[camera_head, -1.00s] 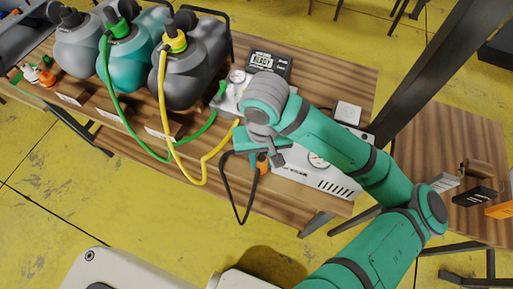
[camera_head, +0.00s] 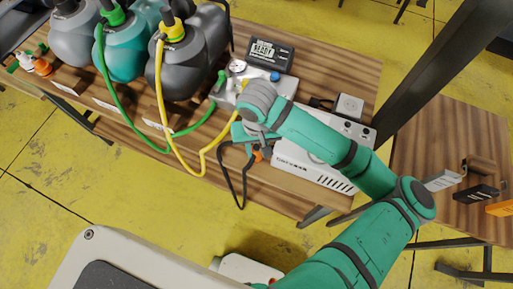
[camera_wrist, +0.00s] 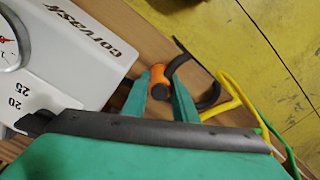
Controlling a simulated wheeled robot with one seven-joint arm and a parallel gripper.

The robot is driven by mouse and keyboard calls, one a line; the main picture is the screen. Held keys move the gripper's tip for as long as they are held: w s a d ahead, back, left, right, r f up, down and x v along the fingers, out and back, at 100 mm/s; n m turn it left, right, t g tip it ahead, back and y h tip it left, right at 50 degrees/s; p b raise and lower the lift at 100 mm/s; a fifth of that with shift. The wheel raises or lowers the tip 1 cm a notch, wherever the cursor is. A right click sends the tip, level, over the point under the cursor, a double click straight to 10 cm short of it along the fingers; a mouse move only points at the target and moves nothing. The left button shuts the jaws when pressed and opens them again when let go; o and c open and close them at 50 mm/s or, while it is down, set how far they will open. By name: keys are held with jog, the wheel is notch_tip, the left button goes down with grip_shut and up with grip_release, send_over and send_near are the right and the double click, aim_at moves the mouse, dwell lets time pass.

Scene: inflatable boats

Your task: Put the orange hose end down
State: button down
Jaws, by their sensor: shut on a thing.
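The orange hose end (camera_head: 258,155) is at the front of the wooden table, just left of the white pump box, partly covered by my gripper (camera_head: 249,143). In the wrist view, the orange hose end (camera_wrist: 158,80) sits between the two green fingers of my gripper (camera_wrist: 165,82), which are shut on it. The black hose (camera_wrist: 209,95) runs from it and curves beside the table edge. In the head view the black hose (camera_head: 231,181) hangs in a loop past the front edge. I cannot tell whether the hose end touches the table.
The white pump box (camera_head: 318,170) with a gauge stands right of my gripper. A grey unit with a blue knob (camera_head: 274,76) is behind it. Yellow (camera_head: 178,152) and green (camera_head: 120,107) hoses loop at left from several tanks. A side table (camera_head: 440,150) holds small boxes.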

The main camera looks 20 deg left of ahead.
jog(key=c, duration=1.4)
grip_release()
jog(key=shift+f, duration=0.1)
jog(key=shift+c, duration=0.2)
notch_tip(320, 180, up, 12)
